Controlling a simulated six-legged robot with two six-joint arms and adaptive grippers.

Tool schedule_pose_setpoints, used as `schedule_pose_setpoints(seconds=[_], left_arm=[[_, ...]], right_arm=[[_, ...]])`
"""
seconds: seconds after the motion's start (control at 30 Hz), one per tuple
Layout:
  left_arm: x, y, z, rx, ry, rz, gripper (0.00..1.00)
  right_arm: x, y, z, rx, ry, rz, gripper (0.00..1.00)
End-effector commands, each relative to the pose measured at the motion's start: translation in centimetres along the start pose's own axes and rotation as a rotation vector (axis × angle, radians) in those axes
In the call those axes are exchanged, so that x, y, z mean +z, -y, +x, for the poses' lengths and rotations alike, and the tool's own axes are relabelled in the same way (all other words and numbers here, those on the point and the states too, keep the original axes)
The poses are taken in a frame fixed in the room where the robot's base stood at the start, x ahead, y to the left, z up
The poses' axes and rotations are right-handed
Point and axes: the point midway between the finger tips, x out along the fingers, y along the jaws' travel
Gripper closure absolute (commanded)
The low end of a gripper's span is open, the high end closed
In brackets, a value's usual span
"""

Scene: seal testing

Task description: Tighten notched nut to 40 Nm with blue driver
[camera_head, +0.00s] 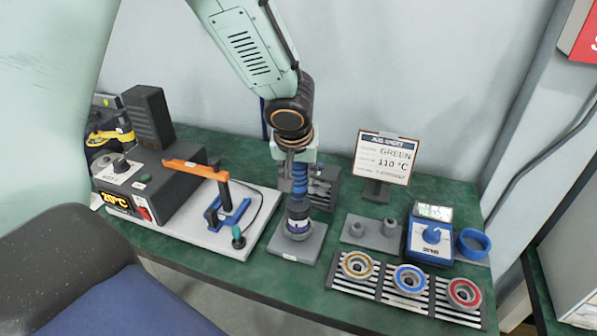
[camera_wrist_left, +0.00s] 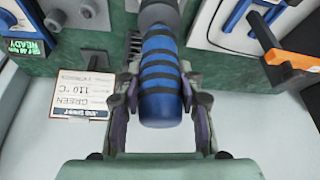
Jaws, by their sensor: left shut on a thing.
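My left gripper (camera_head: 299,178) is shut on the blue driver (camera_head: 300,189), whose handle has black bands. In the left wrist view the fingers (camera_wrist_left: 160,108) sit on both sides of the blue handle (camera_wrist_left: 160,85). The notched nut cannot be told apart there; the driver's head hides the contact. My right gripper is not in view.
A blue dial unit (camera_head: 431,236) stands at right; its green display (camera_wrist_left: 25,47) appears to read READY. A sign (camera_head: 384,158) says GREEN 110 °C. Several coloured rings sit on a striped rack (camera_head: 382,293). A heater box (camera_head: 150,180) and orange-handled tool (camera_head: 196,169) stand left.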

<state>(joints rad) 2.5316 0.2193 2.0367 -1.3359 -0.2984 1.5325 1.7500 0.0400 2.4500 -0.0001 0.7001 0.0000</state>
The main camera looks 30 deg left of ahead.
Motion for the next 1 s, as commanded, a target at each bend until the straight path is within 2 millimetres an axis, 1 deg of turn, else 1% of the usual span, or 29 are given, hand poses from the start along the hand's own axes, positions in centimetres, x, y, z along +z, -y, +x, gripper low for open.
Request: schedule_pose_setpoints(seconds=[0.6,1.0], left_arm=[[-0.15,-0.02,-0.05,0.001,-0.003,-0.001,1.00],[0.02,-0.02,-0.09,0.001,-0.004,-0.001,1.00]], right_arm=[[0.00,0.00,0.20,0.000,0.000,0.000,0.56],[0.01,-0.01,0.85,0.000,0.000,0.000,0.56]])
